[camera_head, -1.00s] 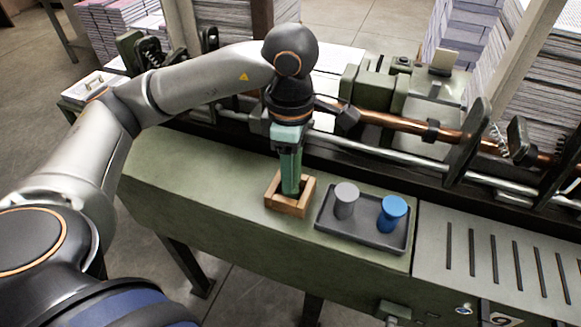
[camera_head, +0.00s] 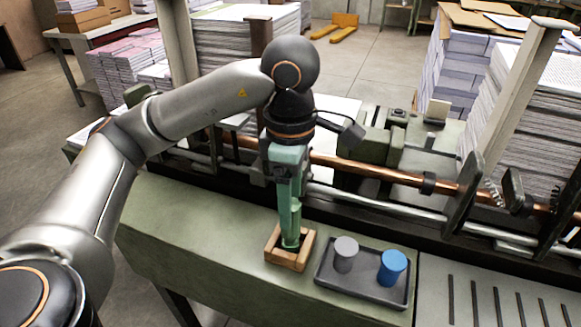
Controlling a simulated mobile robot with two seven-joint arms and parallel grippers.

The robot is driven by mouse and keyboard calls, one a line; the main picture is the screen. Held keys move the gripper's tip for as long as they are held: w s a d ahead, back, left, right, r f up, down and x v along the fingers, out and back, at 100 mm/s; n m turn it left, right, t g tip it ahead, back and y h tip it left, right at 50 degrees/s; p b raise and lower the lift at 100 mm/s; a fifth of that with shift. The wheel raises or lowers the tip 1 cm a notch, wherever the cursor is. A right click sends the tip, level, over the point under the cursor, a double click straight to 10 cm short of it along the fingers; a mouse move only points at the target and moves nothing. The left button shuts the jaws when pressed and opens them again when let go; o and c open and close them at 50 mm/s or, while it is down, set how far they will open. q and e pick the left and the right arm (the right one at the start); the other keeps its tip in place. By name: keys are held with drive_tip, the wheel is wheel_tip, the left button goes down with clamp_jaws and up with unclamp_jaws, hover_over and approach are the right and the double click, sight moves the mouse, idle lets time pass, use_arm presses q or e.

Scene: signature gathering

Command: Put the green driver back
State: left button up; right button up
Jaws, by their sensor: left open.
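The green driver (camera_head: 292,232) stands roughly upright inside a small square wooden holder (camera_head: 288,262) on the green machine bench. My left gripper (camera_head: 290,205) points down directly above the holder, with its teal fingers around or just above the driver's upper part. It is open, and the driver rests in the holder. The fingers and driver are similar in colour, so whether they still touch is hard to tell. My right gripper is not in view.
A dark tray (camera_head: 362,287) right of the holder carries a grey cylinder (camera_head: 345,254) and a blue cylinder (camera_head: 392,267). A copper rod (camera_head: 385,172) and metal bars run behind. The bench (camera_head: 190,225) left of the holder is clear.

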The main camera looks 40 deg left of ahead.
use_arm(q)
wheel_tip(320, 180, up, 6)
drive_tip(key=shift+f+p, duration=0.1)
drive_tip(key=shift+p, duration=0.55)
